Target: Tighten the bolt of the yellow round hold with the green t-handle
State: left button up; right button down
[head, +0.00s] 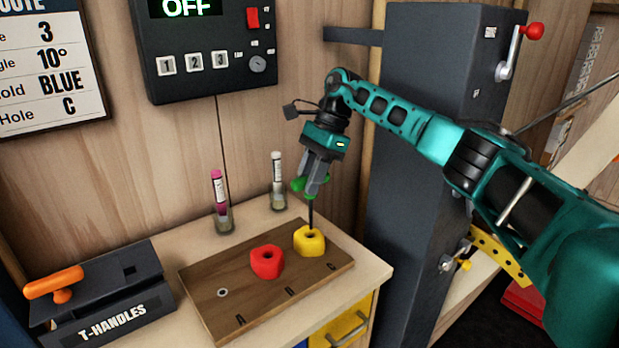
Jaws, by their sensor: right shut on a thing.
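The yellow round hold (310,243) sits on the wooden board at its right part. My right gripper (312,188) is above it, shut on the green t-handle (299,184). The t-handle's dark shaft points down and its tip reaches the top of the yellow hold, at or near its bolt hole. I cannot tell whether the tip is seated in the bolt, and the bolt itself is not visible. My left gripper is not in view.
A red hold (267,262) sits left of the yellow one on the wooden board (221,318). An orange t-handle (55,284) rests in the dark T-HANDLES rack (150,304). Two capped tubes, pink (217,189) and white (277,172), stand behind the board. A dark column (405,190) stands right.

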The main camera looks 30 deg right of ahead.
jog(key=n+g, duration=0.1)
jog(key=n, duration=0.3)
jog(key=shift+a+g, duration=0.1)
jog(key=shift+g, duration=0.3)
jog(key=n+g, duration=0.1)
jog(key=n, duration=0.2)
jog(key=shift+h, duration=0.4)
jog(key=shift+r, duration=0.1)
